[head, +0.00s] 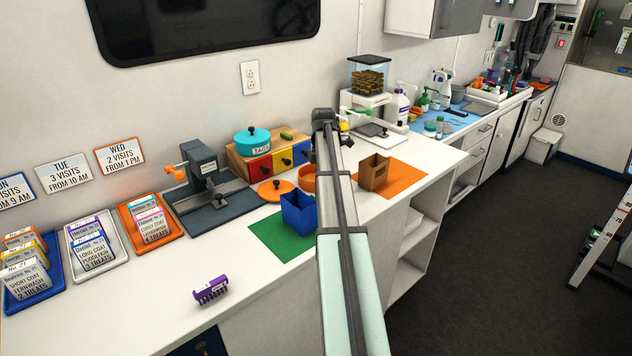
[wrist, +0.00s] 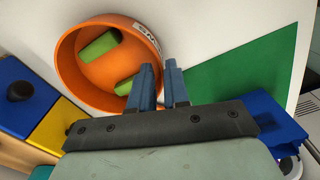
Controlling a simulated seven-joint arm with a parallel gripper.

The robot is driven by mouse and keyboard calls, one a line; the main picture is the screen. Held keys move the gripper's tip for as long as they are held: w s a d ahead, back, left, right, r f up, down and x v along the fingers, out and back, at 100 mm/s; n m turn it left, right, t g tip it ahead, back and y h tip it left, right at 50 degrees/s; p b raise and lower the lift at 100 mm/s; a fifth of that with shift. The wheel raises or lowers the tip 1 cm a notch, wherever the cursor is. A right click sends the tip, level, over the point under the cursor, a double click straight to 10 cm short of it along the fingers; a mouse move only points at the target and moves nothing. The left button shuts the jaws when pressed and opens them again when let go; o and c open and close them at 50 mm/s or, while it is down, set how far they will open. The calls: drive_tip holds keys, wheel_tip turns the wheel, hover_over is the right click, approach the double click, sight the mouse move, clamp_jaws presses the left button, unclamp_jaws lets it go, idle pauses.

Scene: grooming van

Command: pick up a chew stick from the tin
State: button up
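The orange tin (wrist: 68,66) stands open in the wrist view, with part of a white label on its side. Two green chew sticks lie inside: one (wrist: 98,46) towards the upper left, the other (wrist: 125,86) nearer my gripper. My gripper (wrist: 159,66) has its blue fingers a small gap apart with nothing between them. Its tips appear beside the tin's right rim, not over the sticks. In the head view the tin (head: 307,179) is partly hidden behind my arm, and my fingers are hidden too. An orange lid (head: 275,190) lies left of the tin.
Coloured drawers (head: 262,165) carrying a teal pot (head: 252,139) stand behind the tin. A blue box (head: 298,213) stands on a green mat (head: 277,240) in front. A brown box (head: 374,172) is on the right on an orange mat (head: 405,179).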

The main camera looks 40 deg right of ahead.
drive_tip(key=shift+f, duration=1.3)
clamp_jaws()
idle(0.4)
